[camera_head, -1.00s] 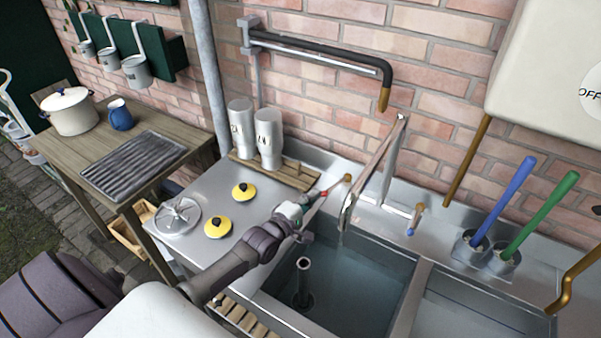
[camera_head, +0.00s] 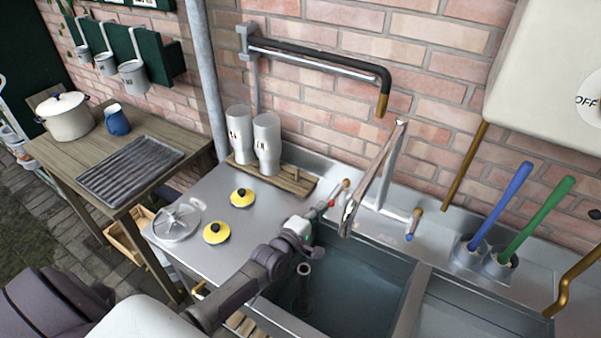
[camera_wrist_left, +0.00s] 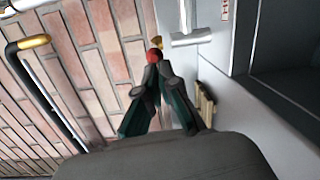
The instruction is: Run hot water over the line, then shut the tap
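The tap (camera_head: 368,180) has a steel spout over the left sink basin (camera_head: 345,285). Its red-tipped lever (camera_head: 332,203) has a brass knob behind it and points toward the front, slightly left. The blue-tipped lever (camera_head: 409,237) points to the front. My left gripper (camera_head: 322,209) is at the red tip. In the left wrist view, the left gripper's fingers (camera_wrist_left: 155,68) are closed together right at the red tip (camera_wrist_left: 154,56); whether they grip or only touch it is unclear. I cannot make out a water stream. My right gripper is not in view.
A dark standpipe (camera_head: 303,288) stands in the left basin. Two yellow lids (camera_head: 217,233) and a round steel part (camera_head: 177,222) lie on the drainboard. Brushes (camera_head: 500,205) stand on the right.

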